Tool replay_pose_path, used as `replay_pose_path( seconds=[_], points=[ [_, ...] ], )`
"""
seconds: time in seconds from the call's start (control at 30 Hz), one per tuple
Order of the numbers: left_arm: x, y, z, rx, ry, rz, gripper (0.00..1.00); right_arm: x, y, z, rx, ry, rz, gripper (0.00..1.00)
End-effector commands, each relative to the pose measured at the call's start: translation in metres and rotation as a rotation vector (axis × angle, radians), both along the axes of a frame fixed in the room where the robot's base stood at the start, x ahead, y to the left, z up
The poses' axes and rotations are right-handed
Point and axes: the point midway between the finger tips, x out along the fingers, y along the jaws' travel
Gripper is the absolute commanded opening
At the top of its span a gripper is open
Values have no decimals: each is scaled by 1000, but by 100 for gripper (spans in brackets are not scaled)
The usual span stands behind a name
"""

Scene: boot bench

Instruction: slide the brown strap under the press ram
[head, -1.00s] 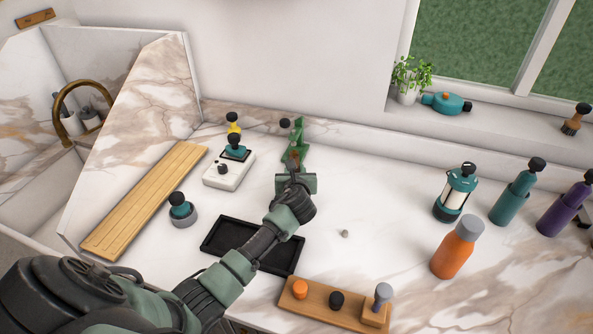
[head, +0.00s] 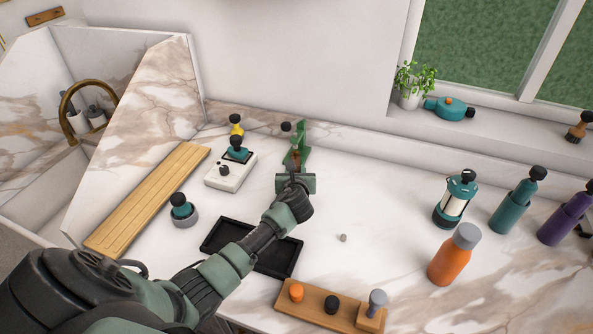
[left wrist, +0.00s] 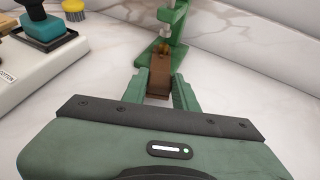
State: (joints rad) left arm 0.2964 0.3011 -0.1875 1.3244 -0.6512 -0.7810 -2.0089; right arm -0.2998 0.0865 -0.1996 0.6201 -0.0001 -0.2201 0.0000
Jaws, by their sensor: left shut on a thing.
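The green press (head: 300,142) stands at the back of the counter, and its lower part shows in the left wrist view (left wrist: 178,30). My left gripper (head: 296,172) is in front of it, pointing at it. In the left wrist view the left gripper (left wrist: 159,92) is shut on the brown strap (left wrist: 160,72), which lies between the two fingers. The strap's far end reaches to the press, at its base. I cannot tell whether that end is fully under the ram. My right gripper is not in view.
A white box with a teal-handled tool (head: 232,170) is left of the press. A black tray (head: 275,262) lies below my left arm, and a wooden board with knobs (head: 315,305) is at the front. The counter right of the press is mostly clear up to an orange bottle (head: 452,260).

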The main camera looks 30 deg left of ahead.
Motion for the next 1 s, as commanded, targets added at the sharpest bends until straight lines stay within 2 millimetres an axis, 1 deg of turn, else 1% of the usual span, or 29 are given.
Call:
replay_pose_path(
  seconds=[0.03,0.07,0.1,0.13,0.17,0.47,0.57,0.67,1.0],
  points=[
    [0,0,0,0,0,0,0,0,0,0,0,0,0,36],
    [0,0,0,0,0,0,31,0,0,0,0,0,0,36],
    [0,0,0,1,-1,0,42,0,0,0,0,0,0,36],
    [0,0,0,1,0,0,51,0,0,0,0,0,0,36],
    [0,0,0,1,0,0,54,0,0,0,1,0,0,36],
    [0,0,0,1,1,0,54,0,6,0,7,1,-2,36],
    [-3,-2,2,1,0,0,54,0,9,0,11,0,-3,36],
    [-12,-8,5,2,0,-2,54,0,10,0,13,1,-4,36],
    [-49,-33,24,2,-1,-1,54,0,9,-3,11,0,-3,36]
  ],
)
